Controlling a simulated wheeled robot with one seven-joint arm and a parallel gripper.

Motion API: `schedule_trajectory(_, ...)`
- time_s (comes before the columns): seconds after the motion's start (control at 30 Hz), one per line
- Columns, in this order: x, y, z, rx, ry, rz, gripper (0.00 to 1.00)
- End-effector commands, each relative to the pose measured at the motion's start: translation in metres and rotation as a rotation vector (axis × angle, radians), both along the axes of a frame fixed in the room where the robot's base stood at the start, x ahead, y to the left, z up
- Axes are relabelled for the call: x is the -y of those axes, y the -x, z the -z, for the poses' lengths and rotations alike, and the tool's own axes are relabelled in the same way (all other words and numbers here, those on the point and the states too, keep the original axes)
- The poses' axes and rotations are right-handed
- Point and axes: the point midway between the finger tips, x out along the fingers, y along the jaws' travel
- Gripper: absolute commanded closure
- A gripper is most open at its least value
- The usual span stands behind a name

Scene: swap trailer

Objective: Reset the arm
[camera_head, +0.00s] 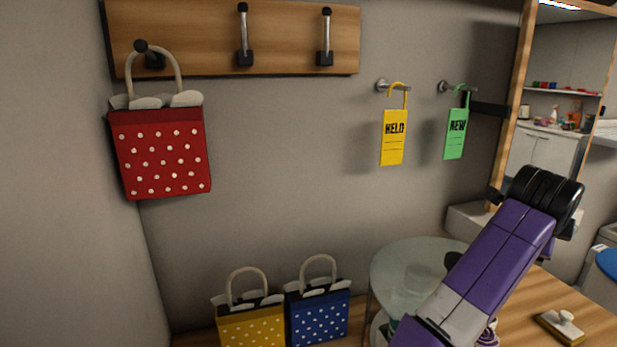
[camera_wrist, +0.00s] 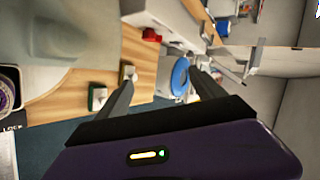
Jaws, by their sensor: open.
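My gripper (camera_wrist: 160,74) shows in the wrist view with its two dark fingers spread apart and nothing between them. A wooden surface, a blue round thing and white fixtures show beyond the fingers, well apart from them. In the head view my purple arm rises at the lower right, with a black joint at its upper end. My fingers cannot be made out in the head view.
A red dotted bag (camera_head: 162,155) hangs on the left hook of a wooden rack (camera_head: 190,40). Yellow (camera_head: 252,328) and blue (camera_head: 318,317) bags stand below. A yellow tag (camera_head: 393,138) and green tag (camera_head: 455,133) hang on wall pegs. A round glass table (camera_head: 400,262) stands near my arm.

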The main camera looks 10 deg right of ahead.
Motion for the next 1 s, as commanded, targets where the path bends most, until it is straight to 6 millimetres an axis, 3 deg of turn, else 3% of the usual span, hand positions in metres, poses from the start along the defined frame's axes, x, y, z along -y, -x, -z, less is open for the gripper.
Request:
schedule_trajectory(0.1, 0.014, 0.001, -0.019, -0.088, 0.287, -0.11, 0.21)
schedule_trajectory(0.2, 0.013, -0.001, -0.036, -0.167, 0.516, -0.198, 0.21)
schedule_trajectory(0.33, -0.004, -0.004, -0.05, -0.265, 0.786, -0.303, 0.21)
schedule_trajectory(0.47, -0.032, -0.006, -0.054, -0.353, 1.029, -0.402, 0.21)
schedule_trajectory(0.77, -0.124, 0.005, -0.025, -0.486, 1.481, -0.622, 0.21)
schedule_trajectory(1.0, -0.201, 0.04, 0.022, -0.512, 1.73, -0.794, 0.21)
